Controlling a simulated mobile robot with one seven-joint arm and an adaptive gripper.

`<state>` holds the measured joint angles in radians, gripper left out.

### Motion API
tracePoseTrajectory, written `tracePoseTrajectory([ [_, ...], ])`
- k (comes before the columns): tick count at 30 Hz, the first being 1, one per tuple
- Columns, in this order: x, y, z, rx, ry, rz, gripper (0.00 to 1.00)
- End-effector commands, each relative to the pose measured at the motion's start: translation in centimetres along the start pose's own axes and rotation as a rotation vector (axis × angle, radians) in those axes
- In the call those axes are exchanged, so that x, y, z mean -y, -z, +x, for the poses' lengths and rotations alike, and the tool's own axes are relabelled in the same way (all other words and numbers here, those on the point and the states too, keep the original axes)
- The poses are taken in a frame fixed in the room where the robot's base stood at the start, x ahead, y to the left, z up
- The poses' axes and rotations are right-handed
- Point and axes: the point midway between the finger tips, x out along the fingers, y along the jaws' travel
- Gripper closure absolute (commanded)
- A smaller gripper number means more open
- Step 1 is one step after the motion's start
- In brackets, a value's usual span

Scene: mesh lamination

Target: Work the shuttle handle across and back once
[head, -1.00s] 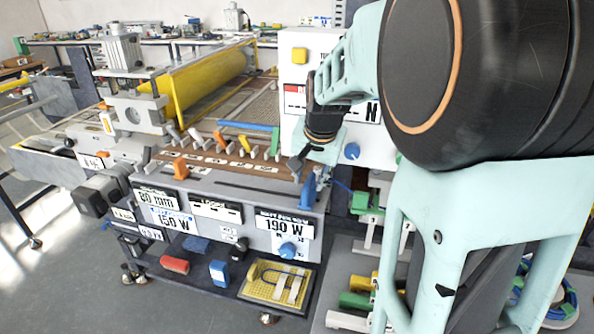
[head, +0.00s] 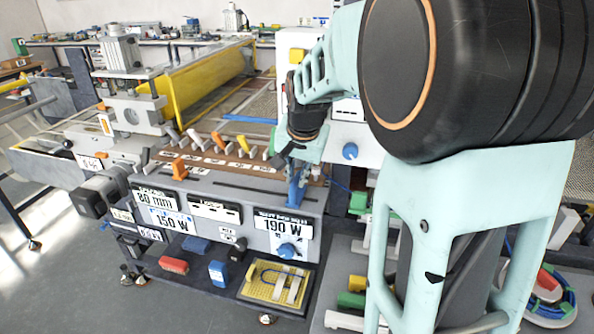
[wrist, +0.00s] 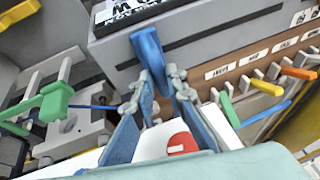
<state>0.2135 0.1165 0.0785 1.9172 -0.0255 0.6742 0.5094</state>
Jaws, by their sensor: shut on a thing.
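The blue shuttle handle (head: 294,194) stands upright at the right end of the machine's grey front panel, above the 190 W label. In the wrist view the handle (wrist: 148,50) reaches up from between the two fingers. My gripper (head: 296,172) comes down on the handle from above and is shut on it. In the wrist view my gripper (wrist: 160,82) has a finger on each side of the handle's near end. The handle's upper part is partly hidden by the fingers in the head view.
A dark slot (head: 243,188) runs left of the handle along the panel top. Several coloured levers (head: 217,139) stand behind it. A white cabinet with a blue knob (head: 350,151) is close on the right. A yellow tray (head: 252,292) sits on the shelf below.

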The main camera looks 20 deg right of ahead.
Motion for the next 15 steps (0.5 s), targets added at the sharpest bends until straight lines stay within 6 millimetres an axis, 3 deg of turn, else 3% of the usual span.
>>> tracePoseTrajectory([
  [1,1.8,-0.2,0.3,0.001,0.008,-0.010,1.00],
  [15,15.6,-1.3,2.6,0.000,0.009,-0.008,1.00],
])
